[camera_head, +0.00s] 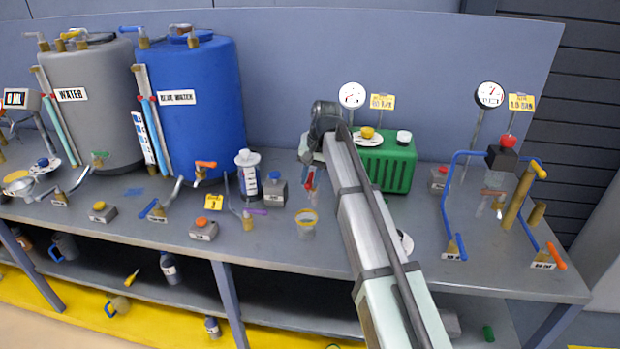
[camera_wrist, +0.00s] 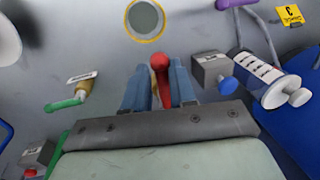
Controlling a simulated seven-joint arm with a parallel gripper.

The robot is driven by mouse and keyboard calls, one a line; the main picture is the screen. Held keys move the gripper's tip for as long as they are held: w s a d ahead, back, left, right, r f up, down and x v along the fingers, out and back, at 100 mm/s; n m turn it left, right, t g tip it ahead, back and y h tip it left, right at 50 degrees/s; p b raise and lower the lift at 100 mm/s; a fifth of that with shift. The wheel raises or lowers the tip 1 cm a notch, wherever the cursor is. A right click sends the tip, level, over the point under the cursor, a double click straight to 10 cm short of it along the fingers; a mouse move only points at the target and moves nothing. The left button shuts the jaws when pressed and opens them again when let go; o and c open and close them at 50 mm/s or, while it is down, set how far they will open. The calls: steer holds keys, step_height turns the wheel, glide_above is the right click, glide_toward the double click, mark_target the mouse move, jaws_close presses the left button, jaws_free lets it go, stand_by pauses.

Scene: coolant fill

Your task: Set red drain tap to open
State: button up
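The red drain tap handle (camera_wrist: 160,68) stands between the two fingers of my gripper (camera_wrist: 160,88) in the wrist view. Its red end reaches a little beyond the fingertips, and a tan part shows lower in the narrow gap. The fingers are close to the handle on both sides; whether both press on it is unclear. In the head view my gripper (camera_head: 312,172) is low over the bench, left of the green box, with a bit of the red handle (camera_head: 309,180) showing. The tap's base is mostly hidden.
A green-handled tap (camera_wrist: 70,100) is on the left. A yellow-rimmed cup (camera_head: 306,222) and the green box (camera_head: 390,165) stand near my arm.

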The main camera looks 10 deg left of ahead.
steer(key=o, duration=0.3)
steer(key=d+r, duration=0.1)
steer(key=r, duration=0.8)
steer(key=d+r, duration=0.1)
steer(key=r, duration=0.3)
steer(key=shift+d+r, duration=0.25)
steer(key=shift+d, duration=0.1)
